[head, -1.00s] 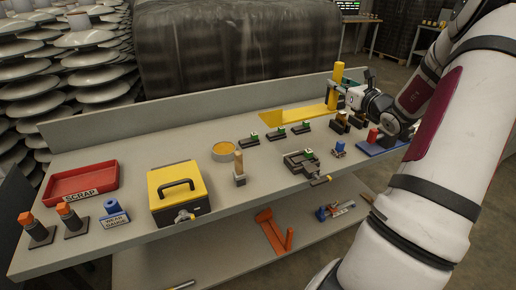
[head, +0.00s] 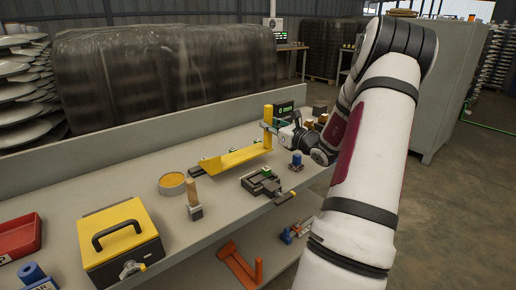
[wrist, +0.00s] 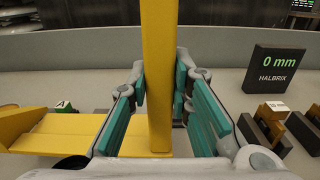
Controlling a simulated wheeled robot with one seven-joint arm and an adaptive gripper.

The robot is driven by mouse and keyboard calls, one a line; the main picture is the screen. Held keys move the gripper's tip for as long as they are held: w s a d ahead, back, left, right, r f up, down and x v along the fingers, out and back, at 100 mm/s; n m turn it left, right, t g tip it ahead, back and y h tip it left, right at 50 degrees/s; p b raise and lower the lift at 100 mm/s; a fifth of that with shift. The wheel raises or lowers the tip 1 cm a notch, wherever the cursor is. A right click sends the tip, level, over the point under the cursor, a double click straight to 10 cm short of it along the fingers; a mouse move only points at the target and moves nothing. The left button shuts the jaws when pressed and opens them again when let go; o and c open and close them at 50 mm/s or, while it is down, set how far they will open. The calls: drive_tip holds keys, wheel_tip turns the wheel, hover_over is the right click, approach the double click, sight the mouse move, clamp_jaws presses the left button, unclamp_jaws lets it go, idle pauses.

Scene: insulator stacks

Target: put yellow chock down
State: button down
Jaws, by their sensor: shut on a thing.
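The yellow chock is a long flat plate with a raised wedge at its left end and an upright post at its right end. In the head view its plate (head: 240,158) extends over the bench behind the small vise. My gripper (head: 271,125) is shut on the post (head: 267,113). In the wrist view the teal pads of my gripper (wrist: 160,97) flank the post (wrist: 158,60), and the plate (wrist: 60,135) reaches left below. The plate hides much of the row of green-topped blocks. I cannot tell whether its underside touches the bench.
A dark display (wrist: 284,75) reading 0 mm stands right of the post, near brown-and-black blocks (wrist: 272,118). A grey vise (head: 263,184), wooden-handled tool (head: 193,198), round yellow tin (head: 172,184) and yellow box (head: 120,245) stand on the bench (head: 75,205). A low wall runs behind.

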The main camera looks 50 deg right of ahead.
sight(270, 140)
drive_tip(key=shift+f+b, duration=0.4)
drive_tip(key=shift+f, duration=2.3)
drive_tip(key=c, duration=1.7)
unclamp_jaws()
drive_tip(key=shift+f, duration=0.15)
drive_tip(key=shift+o, duration=1.2)
